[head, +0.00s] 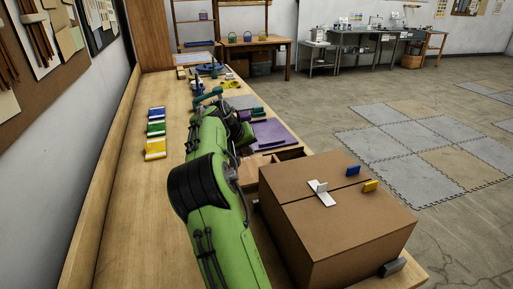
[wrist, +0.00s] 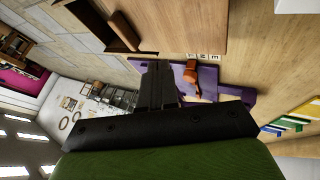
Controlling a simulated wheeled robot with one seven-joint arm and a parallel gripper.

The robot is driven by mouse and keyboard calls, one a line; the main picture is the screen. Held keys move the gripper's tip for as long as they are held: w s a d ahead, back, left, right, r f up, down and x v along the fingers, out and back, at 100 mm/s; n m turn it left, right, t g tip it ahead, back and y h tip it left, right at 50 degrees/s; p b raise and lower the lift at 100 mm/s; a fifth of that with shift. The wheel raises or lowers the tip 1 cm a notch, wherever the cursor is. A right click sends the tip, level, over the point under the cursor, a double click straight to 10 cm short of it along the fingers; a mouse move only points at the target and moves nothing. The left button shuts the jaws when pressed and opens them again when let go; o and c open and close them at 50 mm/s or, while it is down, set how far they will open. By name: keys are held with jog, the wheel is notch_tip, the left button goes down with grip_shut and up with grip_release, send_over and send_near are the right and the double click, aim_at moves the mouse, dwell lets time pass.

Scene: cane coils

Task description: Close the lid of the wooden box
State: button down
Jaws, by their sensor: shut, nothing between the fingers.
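A wooden box (wrist: 92,22) shows at the top left of the wrist view, with a dark hollow inside. In the head view part of a wooden box (head: 286,155) with a dark opening shows just behind the large brown box. I cannot clearly make out its lid; a brown piece (wrist: 124,30) stands at the opening in the wrist view. My gripper (wrist: 158,84) is shut and empty, apart from the wooden box. In the head view my green arm reaches over the bench and its fingertips are hard to pick out.
A large brown box (head: 335,222) with clips on top stands at the front right. A purple mat (head: 272,134) lies beyond the wooden box. Blue, green and yellow pieces (head: 156,130) lie along the bench's left side. The bench (head: 125,215) is bare at front left.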

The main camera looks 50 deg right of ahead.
aim_at(271, 159)
jog(key=b+x, duration=0.1)
jog(key=x, duration=0.7)
jog(key=shift+w+d, duration=0.15)
jog(key=shift+w, duration=0.05)
jog(key=s+d, duration=0.2)
jog(key=shift+s+d+r+b, duration=0.2)
jog(key=shift+d+b, duration=0.15)
jog(key=shift+b, duration=0.05)
jog(key=shift+s+d, duration=0.1)
jog(key=shift+d, duration=0.2)
jog(key=shift+a+r, duration=0.1)
jog(key=shift+a, duration=0.05)
